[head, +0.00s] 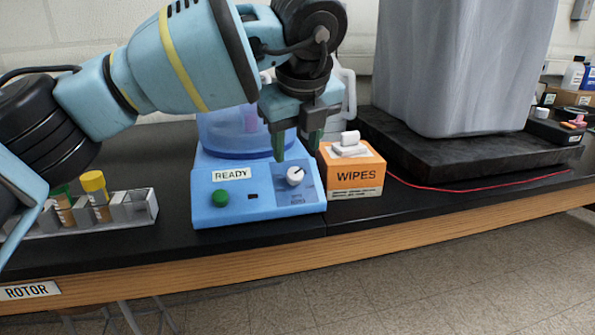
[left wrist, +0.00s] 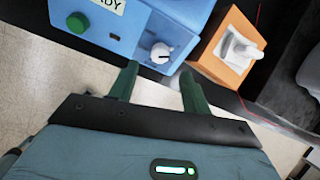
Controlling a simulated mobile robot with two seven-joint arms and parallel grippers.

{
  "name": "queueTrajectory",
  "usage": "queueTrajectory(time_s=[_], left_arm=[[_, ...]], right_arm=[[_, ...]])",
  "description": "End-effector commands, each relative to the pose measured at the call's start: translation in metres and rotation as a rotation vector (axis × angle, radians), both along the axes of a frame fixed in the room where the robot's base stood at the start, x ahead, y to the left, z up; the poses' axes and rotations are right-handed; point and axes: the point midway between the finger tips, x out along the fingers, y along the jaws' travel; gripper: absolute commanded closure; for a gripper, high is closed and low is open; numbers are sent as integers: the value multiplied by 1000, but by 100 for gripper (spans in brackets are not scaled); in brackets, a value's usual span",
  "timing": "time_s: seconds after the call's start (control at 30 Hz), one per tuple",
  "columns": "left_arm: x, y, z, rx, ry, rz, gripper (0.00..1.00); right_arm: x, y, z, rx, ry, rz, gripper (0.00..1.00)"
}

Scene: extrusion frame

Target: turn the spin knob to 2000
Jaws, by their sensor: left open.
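The blue centrifuge (head: 232,205) stands on the black bench, with a label reading READY and a green button (head: 221,197) on its front panel. The white spin knob (head: 295,176) is at the right of that panel, with a dark pointer mark; it also shows in the left wrist view (left wrist: 161,53). The dial's numbers are too small to read. My left gripper (head: 297,152) is open and empty, its green fingers pointing down above the knob. In the left wrist view the knob lies beyond and between the fingertips (left wrist: 158,72), apart from them. My right gripper is not in view.
An orange WIPES box (head: 352,170) stands close to the right of the centrifuge. A rack (head: 130,211) with capped tubes is at the left. A large grey container (head: 460,60) on a black base is at the back right, with a red cord (head: 470,189) before it.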

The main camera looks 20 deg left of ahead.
Motion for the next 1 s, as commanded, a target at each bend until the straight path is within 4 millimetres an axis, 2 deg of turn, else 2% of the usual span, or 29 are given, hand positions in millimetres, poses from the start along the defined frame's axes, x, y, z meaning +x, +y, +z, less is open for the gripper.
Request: queueTrajectory(time_s=[0.2, 0.43, 0.6, 0.87, 1.0], left_arm=[[11, 6, -31, 0, 5, -1, 52], [21, 11, -57, -1, 3, -2, 52], [25, 13, -66, -1, 3, -3, 52], [25, 13, -67, -2, 2, -4, 52], [25, 13, -66, -2, 2, -4, 69]], right_arm=[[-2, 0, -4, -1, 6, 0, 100], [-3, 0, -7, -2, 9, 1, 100], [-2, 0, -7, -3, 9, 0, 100], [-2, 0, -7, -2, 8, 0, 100], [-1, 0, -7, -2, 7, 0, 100]])
